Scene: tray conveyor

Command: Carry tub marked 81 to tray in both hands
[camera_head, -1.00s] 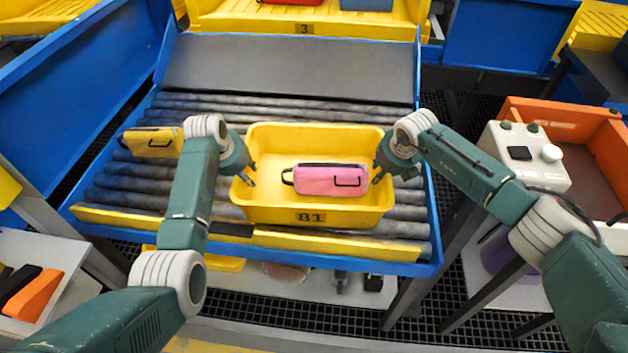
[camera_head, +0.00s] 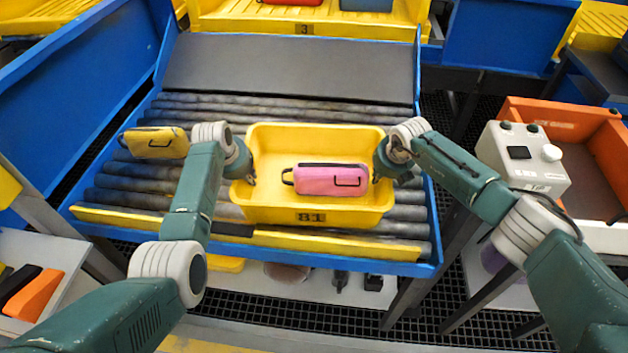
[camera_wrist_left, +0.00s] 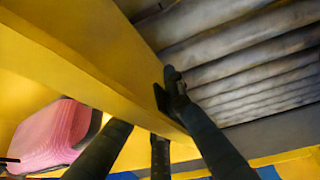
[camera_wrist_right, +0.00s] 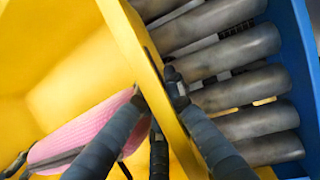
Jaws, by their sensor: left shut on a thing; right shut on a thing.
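The yellow tub marked 81 (camera_head: 270,213) sits on the roller conveyor (camera_head: 290,112) with a pink zipped case (camera_head: 331,180) inside it. My left gripper (camera_head: 246,178) is shut on the tub's left wall. In the left wrist view its fingers (camera_wrist_left: 158,112) straddle the yellow wall (camera_wrist_left: 80,70). My right gripper (camera_head: 380,174) is shut on the tub's right wall. In the right wrist view its fingers (camera_wrist_right: 160,92) straddle that wall (camera_wrist_right: 133,45), with the pink case (camera_wrist_right: 85,130) on the inner side. I cannot tell which thing is the task's tray.
A yellow case (camera_head: 155,143) lies on the rollers left of my left arm. A yellow tray marked 3 (camera_head: 350,24) is beyond the grey sloped plate (camera_head: 290,68). An orange bin (camera_head: 560,112) and a white control box (camera_head: 522,158) stand to the right.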

